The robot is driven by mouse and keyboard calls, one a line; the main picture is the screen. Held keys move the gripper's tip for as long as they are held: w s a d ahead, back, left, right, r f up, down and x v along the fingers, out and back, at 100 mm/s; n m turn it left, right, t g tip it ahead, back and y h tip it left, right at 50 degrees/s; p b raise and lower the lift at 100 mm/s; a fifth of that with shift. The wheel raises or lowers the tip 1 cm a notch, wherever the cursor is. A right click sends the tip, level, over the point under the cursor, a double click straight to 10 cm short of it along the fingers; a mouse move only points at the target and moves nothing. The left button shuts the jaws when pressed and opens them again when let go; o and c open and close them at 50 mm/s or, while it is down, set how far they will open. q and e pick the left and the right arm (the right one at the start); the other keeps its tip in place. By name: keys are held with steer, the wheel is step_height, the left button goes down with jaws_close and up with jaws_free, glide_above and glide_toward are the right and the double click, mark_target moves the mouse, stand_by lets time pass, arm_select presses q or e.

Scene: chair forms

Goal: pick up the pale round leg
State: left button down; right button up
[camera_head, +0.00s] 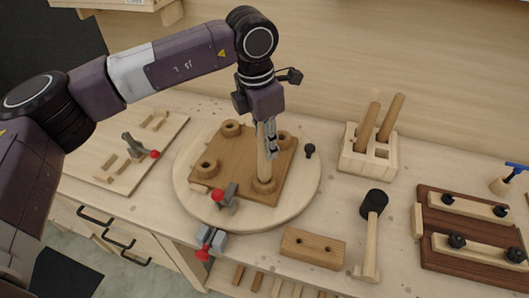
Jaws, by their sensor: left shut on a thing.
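My right gripper is not in view.
A wooden rack (368,164) at the right back holds two tilted rods. A mallet (371,230), a brown block (313,248) and a clamped dark board (432,205) lie to the right. Red-tipped clamps (226,198) sit at the disc's front edge.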

arm_select(q)
step_height(320, 180, up, 10)
steer(key=b, duration=0.3)
steer(key=shift+w+r, duration=0.1)
steer(key=shift+r, duration=0.1)
step_height(320, 180, up, 10)
steer(key=shift+f+b, duration=0.15)
steer(key=shift+b, duration=0.2)
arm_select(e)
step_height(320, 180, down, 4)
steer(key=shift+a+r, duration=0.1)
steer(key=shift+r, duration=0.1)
